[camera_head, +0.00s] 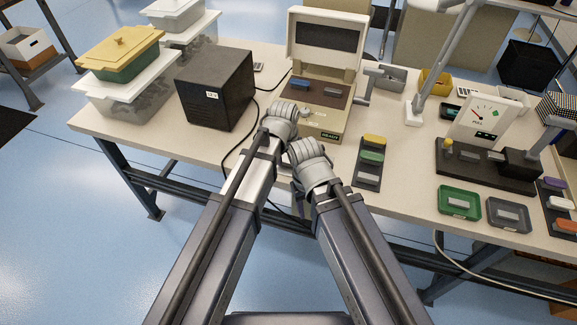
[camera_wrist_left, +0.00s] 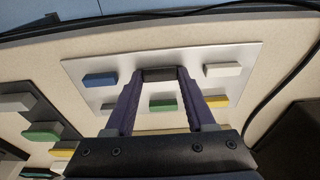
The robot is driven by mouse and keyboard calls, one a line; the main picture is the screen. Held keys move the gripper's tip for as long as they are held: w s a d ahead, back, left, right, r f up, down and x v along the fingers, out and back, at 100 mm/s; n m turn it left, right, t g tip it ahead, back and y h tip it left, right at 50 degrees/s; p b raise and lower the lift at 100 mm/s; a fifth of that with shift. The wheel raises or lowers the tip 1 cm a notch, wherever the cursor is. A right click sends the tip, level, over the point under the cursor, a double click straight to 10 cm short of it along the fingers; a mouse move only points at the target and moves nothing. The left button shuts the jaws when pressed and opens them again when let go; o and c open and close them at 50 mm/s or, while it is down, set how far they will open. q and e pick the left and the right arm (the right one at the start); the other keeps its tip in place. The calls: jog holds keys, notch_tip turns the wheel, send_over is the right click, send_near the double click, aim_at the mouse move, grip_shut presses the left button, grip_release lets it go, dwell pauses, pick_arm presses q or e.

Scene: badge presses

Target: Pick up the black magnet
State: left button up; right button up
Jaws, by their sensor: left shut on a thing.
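In the left wrist view, my left gripper (camera_wrist_left: 161,77) is shut on the black magnet (camera_wrist_left: 159,73), which sits between its two fingertips over the pale metal board (camera_wrist_left: 195,58). I cannot tell whether the magnet touches the board. On the board around it are a blue magnet (camera_wrist_left: 100,79), a white magnet (camera_wrist_left: 222,70), a green magnet (camera_wrist_left: 163,105) and a yellow magnet (camera_wrist_left: 217,101). In the head view, my arms hide most of the area around the board.
A beige press (camera_head: 318,120) stands behind my wrists, with a black box (camera_head: 215,88) to its left. A dark rack (camera_head: 367,186) of coloured pieces lies to the right. A green tray (camera_head: 459,216) and a gauge stand (camera_head: 478,122) are farther right. A cable runs beside the board.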

aim_at(288, 166)
pick_arm(q)
jog(key=shift+c, duration=1.1)
jog(key=shift+r, duration=0.1)
notch_tip(288, 166, up, 10)
jog(key=p, duration=1)
